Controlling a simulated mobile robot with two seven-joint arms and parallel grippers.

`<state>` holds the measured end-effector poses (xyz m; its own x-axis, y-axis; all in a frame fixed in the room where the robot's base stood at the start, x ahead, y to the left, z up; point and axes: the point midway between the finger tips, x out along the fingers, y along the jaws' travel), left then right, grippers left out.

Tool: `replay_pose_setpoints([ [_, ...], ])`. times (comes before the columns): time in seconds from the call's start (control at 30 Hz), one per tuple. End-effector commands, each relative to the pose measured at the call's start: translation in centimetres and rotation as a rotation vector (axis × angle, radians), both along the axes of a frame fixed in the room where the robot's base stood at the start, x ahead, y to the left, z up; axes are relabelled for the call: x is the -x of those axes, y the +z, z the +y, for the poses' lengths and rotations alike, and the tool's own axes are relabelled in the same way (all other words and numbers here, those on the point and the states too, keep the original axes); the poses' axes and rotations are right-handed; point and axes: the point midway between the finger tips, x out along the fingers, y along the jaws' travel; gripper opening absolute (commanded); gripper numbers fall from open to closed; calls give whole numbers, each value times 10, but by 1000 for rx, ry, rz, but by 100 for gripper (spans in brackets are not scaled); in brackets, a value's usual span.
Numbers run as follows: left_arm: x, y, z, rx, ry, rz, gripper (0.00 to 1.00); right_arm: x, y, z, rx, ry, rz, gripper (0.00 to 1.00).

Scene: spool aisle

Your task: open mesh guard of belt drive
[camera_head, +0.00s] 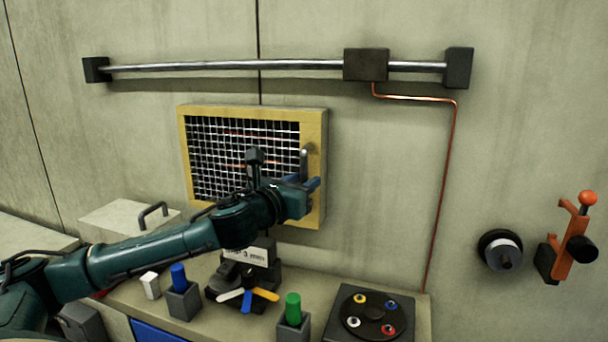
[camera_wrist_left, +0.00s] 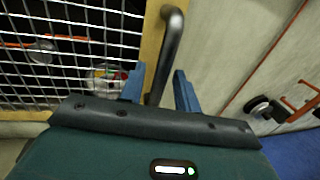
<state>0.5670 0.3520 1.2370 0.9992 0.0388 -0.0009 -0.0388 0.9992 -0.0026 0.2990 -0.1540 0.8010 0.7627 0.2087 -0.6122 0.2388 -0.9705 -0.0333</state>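The mesh guard (camera_head: 318,140) is a yellow frame with wire mesh on the wall; it looks closed. In the left wrist view its frame edge (camera_wrist_left: 152,35) and mesh (camera_wrist_left: 75,40) fill the left side. A grey bar handle (camera_head: 304,163) is on the guard's right side, and it also shows in the left wrist view (camera_wrist_left: 172,40). My left gripper (camera_head: 309,183) is at the handle's lower end. In the left wrist view its blue fingers (camera_wrist_left: 160,70) are apart, with the handle between them and a gap at the right finger. My right gripper is out of view.
A rail with a dark block (camera_head: 366,64) runs above the guard. Below is a bench with a blue peg (camera_head: 178,276), a green peg (camera_head: 293,308) and a dark plate with coloured rings (camera_head: 374,318). An orange lever (camera_head: 573,240) is at the right. The wall between is mostly clear.

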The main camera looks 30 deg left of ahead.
Motion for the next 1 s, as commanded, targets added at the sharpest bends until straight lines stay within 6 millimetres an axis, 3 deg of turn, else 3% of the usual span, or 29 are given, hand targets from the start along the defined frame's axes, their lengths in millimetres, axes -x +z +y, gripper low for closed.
replay_pose_setpoints([
  [0.4,-10,0,0,-1,0,0,32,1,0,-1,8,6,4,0],
  [0.8,-10,0,0,-1,-1,0,0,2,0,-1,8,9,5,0],
  [1.0,-10,0,0,-1,-1,0,0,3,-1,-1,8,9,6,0],
])
